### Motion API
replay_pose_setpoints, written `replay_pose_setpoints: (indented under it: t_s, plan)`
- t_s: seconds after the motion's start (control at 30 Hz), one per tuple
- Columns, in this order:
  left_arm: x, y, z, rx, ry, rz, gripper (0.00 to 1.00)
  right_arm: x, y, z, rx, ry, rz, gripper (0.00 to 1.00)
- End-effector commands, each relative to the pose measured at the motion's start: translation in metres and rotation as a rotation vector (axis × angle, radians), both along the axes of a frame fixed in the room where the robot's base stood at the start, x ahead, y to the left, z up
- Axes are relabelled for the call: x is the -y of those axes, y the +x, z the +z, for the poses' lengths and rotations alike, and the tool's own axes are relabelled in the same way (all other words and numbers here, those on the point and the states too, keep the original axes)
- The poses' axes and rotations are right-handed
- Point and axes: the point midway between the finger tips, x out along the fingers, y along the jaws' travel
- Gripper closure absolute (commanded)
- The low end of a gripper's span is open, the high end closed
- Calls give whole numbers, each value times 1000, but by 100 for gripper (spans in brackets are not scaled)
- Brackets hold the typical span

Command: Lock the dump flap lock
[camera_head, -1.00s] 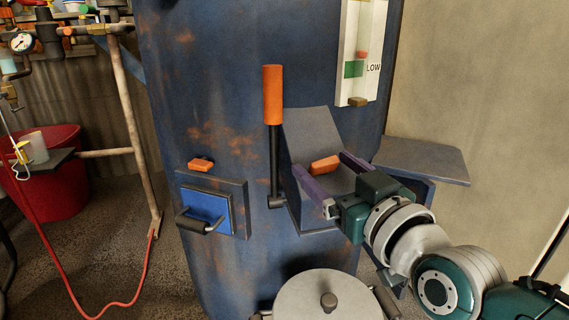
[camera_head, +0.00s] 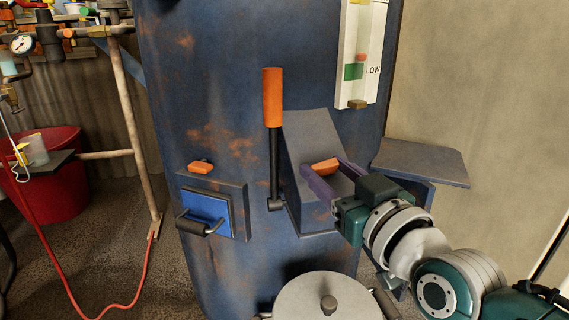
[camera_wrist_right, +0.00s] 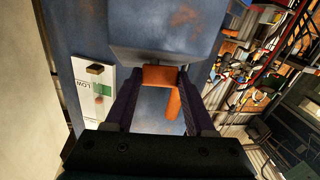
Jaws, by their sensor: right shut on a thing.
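The dump flap lock appears to be the short orange piece (camera_head: 325,166) on the sloped grey flap (camera_head: 308,128) of the chute, on the front of the blue tank. My right gripper (camera_head: 324,168) comes from the lower right, with its purple fingers on both sides of this piece, shut on it. In the right wrist view, the orange piece (camera_wrist_right: 159,76) sits between the fingertips, against the grey flap (camera_wrist_right: 160,50). My left gripper is not in view.
A lever with an orange handle (camera_head: 273,98) stands upright just left of the chute. A grey side shelf (camera_head: 425,162) is to the right. A blue hatch (camera_head: 207,208) is at lower left, a round lid (camera_head: 328,298) below.

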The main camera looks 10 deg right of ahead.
Motion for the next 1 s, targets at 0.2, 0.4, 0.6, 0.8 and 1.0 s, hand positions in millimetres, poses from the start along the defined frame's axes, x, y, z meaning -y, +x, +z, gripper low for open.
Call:
replay_pose_setpoints:
  t_s: [0.2, 0.4, 0.6, 0.8, 1.0]
  plan:
    - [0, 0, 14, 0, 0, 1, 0, -2, 1, 3, -4, 58, -96, 100]
    - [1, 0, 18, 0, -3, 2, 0, -3, 1, 1, -4, 93, -162, 100]
    - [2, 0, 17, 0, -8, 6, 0, -3, 1, 0, -4, 95, -168, 100]
    - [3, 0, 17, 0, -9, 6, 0, -2, 1, 0, -4, 94, -167, 35]
    - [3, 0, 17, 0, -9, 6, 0, -3, 1, 0, -4, 94, -166, 15]
